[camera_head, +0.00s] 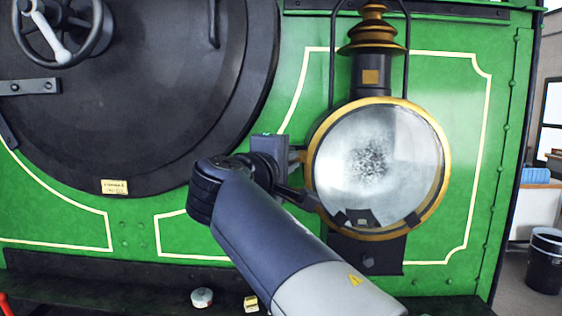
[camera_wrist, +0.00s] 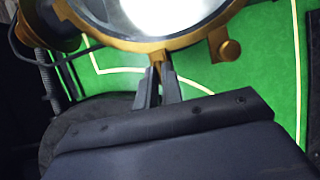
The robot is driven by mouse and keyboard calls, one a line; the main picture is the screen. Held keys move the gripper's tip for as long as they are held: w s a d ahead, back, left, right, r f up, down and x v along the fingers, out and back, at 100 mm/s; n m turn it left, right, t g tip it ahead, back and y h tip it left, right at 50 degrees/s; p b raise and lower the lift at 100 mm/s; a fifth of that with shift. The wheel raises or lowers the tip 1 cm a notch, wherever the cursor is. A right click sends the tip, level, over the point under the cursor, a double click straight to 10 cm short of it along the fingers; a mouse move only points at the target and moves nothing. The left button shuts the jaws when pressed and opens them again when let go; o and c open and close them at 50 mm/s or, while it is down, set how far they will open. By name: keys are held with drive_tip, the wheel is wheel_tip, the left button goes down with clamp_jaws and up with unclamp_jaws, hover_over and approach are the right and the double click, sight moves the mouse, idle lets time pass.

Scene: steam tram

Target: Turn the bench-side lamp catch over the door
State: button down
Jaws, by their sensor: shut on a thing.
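The lamp (camera_head: 359,103) is a round brass-rimmed lamp with a dark chimney, mounted on the green front. Its glass door (camera_head: 385,165) lies flat within the rim and looks closed. In the wrist view the brass rim (camera_wrist: 190,38) fills the top. My gripper (camera_wrist: 158,70) is shut on a small brass catch (camera_wrist: 157,57) at this rim. The fingers hide most of the catch, so how far it is turned is unclear. A brass knob (camera_wrist: 229,50) sticks out of the rim to the right.
A large dark round smokebox door (camera_head: 140,100) with a handwheel (camera_head: 62,30) is at the left, close to my wrist. A dark ledge (camera_head: 120,287) runs below, with a small round white-topped thing (camera_head: 202,298) on it. A black bin (camera_head: 545,260) stands far right.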

drive_tip(key=shift+r, duration=0.3)
drive_tip(key=c, duration=1.6)
unclamp_jaws()
drive_tip(key=shift+f, duration=0.2)
drive_tip(key=shift+o, duration=0.2)
drive_tip(key=b+v, duration=0.1)
drive_tip(key=v, duration=0.9)
drive_tip(key=shift+s+a+b, duration=0.25)
drive_tip(key=shift+s+b, duration=0.05)
drive_tip(key=shift+r, duration=0.1)
drive_tip(key=p+x, duration=0.1)
drive_tip(key=x, duration=0.9)
drive_tip(key=shift+w+d, duration=0.2)
drive_tip(key=shift+w, duration=0.15)
